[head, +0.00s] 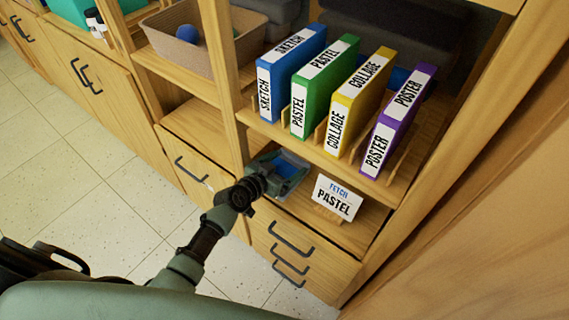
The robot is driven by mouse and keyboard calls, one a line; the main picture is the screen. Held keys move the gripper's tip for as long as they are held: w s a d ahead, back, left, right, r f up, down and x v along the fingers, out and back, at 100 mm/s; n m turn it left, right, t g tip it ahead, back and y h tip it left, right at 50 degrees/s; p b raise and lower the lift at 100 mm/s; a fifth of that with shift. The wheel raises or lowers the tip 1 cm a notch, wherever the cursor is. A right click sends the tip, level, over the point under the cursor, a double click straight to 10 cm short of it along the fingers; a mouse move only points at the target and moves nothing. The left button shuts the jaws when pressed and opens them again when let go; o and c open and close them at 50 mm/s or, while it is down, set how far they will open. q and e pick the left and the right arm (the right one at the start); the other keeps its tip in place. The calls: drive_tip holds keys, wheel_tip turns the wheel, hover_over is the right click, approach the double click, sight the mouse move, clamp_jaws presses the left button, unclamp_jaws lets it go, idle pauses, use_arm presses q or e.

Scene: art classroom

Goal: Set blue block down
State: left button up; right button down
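A small blue block (291,164) shows at my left gripper (284,172), between its grey-green fingers. They are at the lower shelf, just below the board that carries the upright binders. The block's underside is hidden, so I cannot tell whether it touches the shelf or whether the fingers press on it. My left arm comes up from the lower left to this spot. My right gripper is not in view.
Above stand blue SKETCH (290,73), green PASTEL (325,86), yellow COLLAGE (358,103) and purple POSTER (398,120) binders. A FETCH PASTEL card (336,197) stands right of the gripper. A bin (188,38) holds a blue ball (187,33). Drawers lie below.

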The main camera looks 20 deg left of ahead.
use_arm(q)
drive_tip(key=shift+s+a+f, duration=0.15)
drive_tip(key=shift+a+f, duration=0.05)
drive_tip(key=shift+f, duration=0.25)
drive_tip(key=shift+s+a+f, duration=0.1)
drive_tip(key=shift+a+f, duration=0.1)
drive_tip(key=shift+f, duration=0.25)
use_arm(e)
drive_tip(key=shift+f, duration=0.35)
use_arm(q)
drive_tip(key=shift+r+p, duration=0.6)
drive_tip(key=shift+p, duration=0.05)
drive_tip(key=shift+s+a+r, duration=0.1)
drive_tip(key=shift+s+r, duration=0.05)
drive_tip(key=shift+s, duration=0.1)
drive_tip(key=r+p+v, duration=0.1)
drive_tip(key=v, duration=1)
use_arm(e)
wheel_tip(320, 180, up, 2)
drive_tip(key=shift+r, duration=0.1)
use_arm(q)
drive_tip(key=shift+w+d, duration=0.15)
drive_tip(key=shift+d, duration=0.1)
